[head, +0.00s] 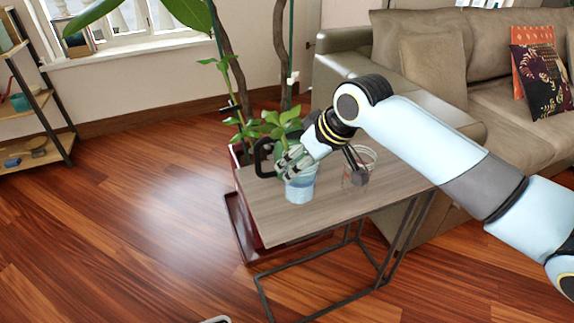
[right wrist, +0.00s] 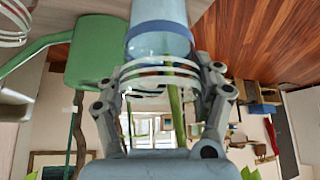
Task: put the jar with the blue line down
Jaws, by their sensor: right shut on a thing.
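The jar with the blue line (head: 300,190) is clear, with a blue band low on its side. My right gripper (head: 296,163) is shut on its upper part, above the wooden side table (head: 262,213). I cannot tell whether its base touches the top. In the right wrist view the jar (right wrist: 160,38) lies between the two fingers (right wrist: 163,95), showing its blue band and white rings. A green stem shows through it. My left gripper is not in view.
A green watering can (right wrist: 97,52) is close beside the held jar in the right wrist view. A dark curved handle (head: 259,160) shows left of the jar in the head view. A leafy plant and the sofa (head: 430,72) stand behind. The table's front is clear.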

